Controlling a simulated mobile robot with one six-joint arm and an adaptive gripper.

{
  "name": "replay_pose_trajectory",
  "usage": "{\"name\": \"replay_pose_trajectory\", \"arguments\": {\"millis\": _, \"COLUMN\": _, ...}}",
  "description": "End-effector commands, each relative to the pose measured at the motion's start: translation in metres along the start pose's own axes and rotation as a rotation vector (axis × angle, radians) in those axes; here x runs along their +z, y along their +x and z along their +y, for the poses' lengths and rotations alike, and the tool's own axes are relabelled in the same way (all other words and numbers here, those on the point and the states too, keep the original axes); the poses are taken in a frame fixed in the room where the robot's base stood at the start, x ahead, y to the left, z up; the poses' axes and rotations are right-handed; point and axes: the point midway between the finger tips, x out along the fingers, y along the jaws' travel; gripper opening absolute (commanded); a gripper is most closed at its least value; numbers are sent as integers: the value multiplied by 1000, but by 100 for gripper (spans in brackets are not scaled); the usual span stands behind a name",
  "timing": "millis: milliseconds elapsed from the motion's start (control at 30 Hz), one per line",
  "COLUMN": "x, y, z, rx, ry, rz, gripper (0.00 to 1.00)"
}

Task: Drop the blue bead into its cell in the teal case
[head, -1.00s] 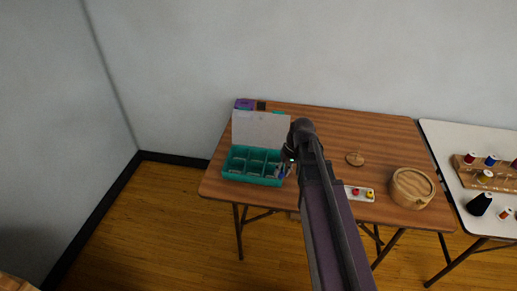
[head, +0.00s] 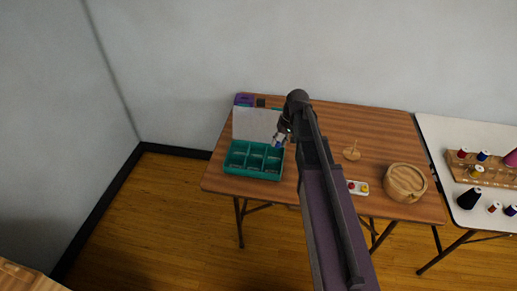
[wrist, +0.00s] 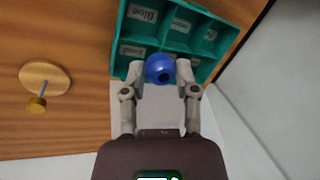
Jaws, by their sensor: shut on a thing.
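The blue bead (wrist: 160,68) is held between the two fingertips of my gripper (wrist: 160,77), which is shut on it. The teal case (wrist: 118,42) stands open on the wooden table, with its pale lid raised at the back; it also shows in the head view (head: 253,178). In the wrist view the cell labelled Blue (wrist: 141,14) is at the upper left of the case. The bead appears over the lid-side row, apart from that cell. In the head view my gripper (head: 279,139) is above the case's back right part. Other labels are too small to read surely.
A round wooden base with a peg (head: 352,153), a small white tray with red and yellow beads (head: 357,188) and a round wooden box (head: 405,182) are to the right. A purple item (head: 244,99) is behind the lid. A white table (head: 460,143) holds thread spools.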

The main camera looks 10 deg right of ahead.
Motion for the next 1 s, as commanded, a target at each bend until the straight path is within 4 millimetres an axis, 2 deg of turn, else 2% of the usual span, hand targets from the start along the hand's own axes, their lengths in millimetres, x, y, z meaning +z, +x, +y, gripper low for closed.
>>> {"name": "replay_pose_trajectory", "arguments": {"millis": 267, "x": 0, "y": 12, "z": 3, "rx": 0, "ry": -1, "rz": 0, "gripper": 23}}
{"name": "replay_pose_trajectory", "arguments": {"millis": 733, "x": 0, "y": 47, "z": 13, "rx": 0, "ry": -2, "rz": -1, "gripper": 23}}
{"name": "replay_pose_trajectory", "arguments": {"millis": 1000, "x": 0, "y": 57, "z": 16, "rx": 0, "ry": -2, "rz": -1, "gripper": 23}}
